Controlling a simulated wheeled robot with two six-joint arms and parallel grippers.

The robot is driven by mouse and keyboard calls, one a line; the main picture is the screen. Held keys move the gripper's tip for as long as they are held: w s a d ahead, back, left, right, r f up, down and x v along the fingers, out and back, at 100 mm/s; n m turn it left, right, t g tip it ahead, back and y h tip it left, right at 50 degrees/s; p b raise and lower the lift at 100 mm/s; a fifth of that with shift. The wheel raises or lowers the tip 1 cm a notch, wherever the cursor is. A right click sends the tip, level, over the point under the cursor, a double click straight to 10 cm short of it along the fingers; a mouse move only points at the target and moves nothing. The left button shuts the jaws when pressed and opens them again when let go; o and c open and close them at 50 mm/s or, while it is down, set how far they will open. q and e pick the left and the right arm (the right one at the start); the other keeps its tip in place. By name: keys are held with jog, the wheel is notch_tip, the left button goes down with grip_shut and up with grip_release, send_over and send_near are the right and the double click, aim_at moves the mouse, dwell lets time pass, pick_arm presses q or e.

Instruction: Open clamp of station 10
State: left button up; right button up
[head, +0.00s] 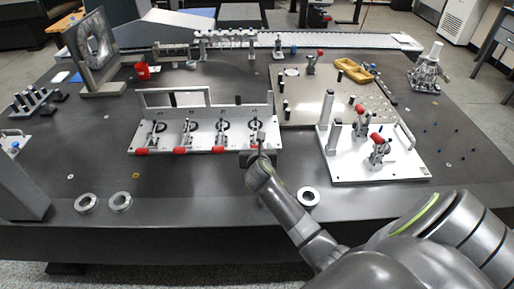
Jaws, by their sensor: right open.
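A white fixture plate (168,112) in the middle of the table carries a row of toggle clamps with red handles. The leftmost red handle (142,151) and its neighbours lie low along the front edge. My right gripper (260,140) is at the rightmost clamp (247,153) of this row, partly in front of it; contact cannot be told. It is open, though its fingers look very small. My left gripper is not in view.
A second white plate (345,172) with red-handled clamps stands to the right of my forearm. A drilled plate (300,112) with a yellow tray (355,71) lies behind it. Metal rings (87,203) lie at the front. The front left tabletop is mostly clear.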

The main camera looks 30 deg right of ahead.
jog(key=shift+x, duration=0.75)
jog(key=shift+r, duration=0.1)
grip_shut()
